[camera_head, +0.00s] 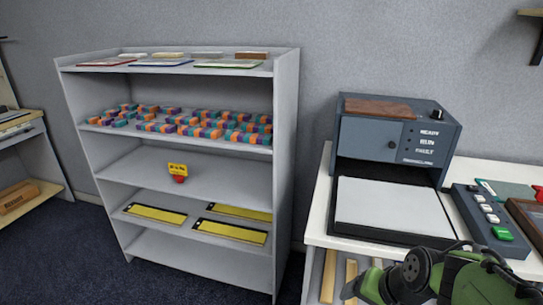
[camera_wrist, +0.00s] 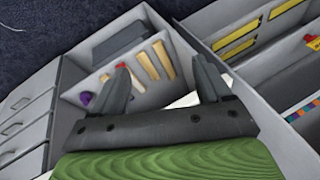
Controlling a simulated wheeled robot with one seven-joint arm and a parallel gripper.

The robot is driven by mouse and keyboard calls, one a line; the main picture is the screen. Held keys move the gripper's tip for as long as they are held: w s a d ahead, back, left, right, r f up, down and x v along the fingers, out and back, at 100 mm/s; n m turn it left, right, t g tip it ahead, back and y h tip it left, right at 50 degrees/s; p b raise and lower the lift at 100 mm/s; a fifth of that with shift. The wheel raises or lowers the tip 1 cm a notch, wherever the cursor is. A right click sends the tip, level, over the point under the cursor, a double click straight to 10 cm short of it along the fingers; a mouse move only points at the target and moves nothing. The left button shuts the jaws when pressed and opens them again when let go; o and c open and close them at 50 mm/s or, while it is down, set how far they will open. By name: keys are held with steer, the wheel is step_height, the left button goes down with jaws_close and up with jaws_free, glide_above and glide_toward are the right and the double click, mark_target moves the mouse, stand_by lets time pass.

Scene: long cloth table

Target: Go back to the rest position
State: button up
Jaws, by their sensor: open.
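My gripper (camera_wrist: 165,78) shows in the wrist view with its two dark fingers apart and nothing between them. Behind the fingers is an open grey compartment. In the head view, part of my green and dark arm (camera_head: 425,278) reaches in at the bottom right, in front of the white table; the fingertips are not clear there.
A grey shelf unit (camera_head: 285,150) holds coloured blocks (camera_head: 190,122), yellow strips (camera_head: 155,213) and a small yellow sign (camera_head: 178,169). A machine (camera_head: 395,135) with a pale plate (camera_head: 390,205) and a button panel (camera_head: 488,210) stand on the white table (camera_head: 318,215). Wooden pieces (camera_wrist: 148,65) lie in the compartment.

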steer(key=s+a+r+n+t+h, duration=0.1)
steer(key=s+a+r+n, duration=0.2)
steer(key=s, duration=0.4)
steer(key=s+a+r+n+h, duration=0.1)
steer(key=s+r+n, duration=0.2)
steer(key=s+r, duration=0.3)
step_height(320, 180, up, 12)
steer(key=s+p, duration=0.1)
steer(key=p, duration=1.1)
steer(key=shift+a+f+p, duration=0.15)
steer(key=shift+f+p, duration=0.1)
steer(key=shift+p, duration=0.15)
